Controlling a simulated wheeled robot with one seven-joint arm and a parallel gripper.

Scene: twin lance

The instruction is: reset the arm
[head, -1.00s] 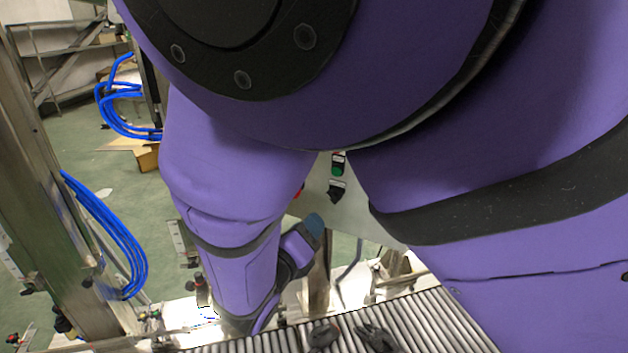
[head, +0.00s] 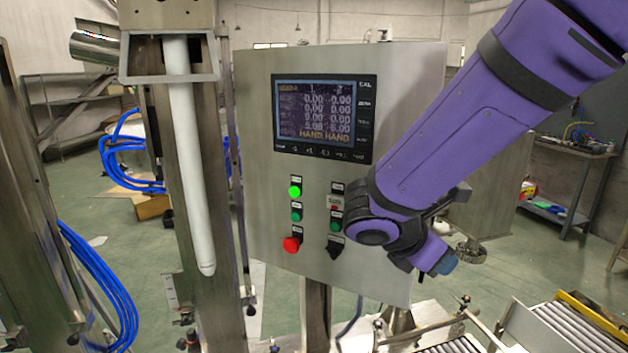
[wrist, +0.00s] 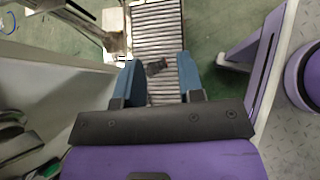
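My purple arm (head: 465,125) reaches in from the upper right in the head view, in front of a steel control panel. My gripper (head: 440,262) hangs at its end by the panel's lower right edge, with blue fingertips. In the wrist view my gripper (wrist: 157,68) has its two blue fingers well apart. Nothing is held between them. A dark object (wrist: 157,67) lies on the roller conveyor (wrist: 156,25) below and shows through the gap; I cannot tell what it is.
The control panel (head: 260,215) carries a lit screen (head: 323,118) and several buttons. A steel post with a white tube (head: 190,170) stands left of it. Blue hoses (head: 100,285) hang at the left. A roller conveyor (head: 580,335) is at the lower right.

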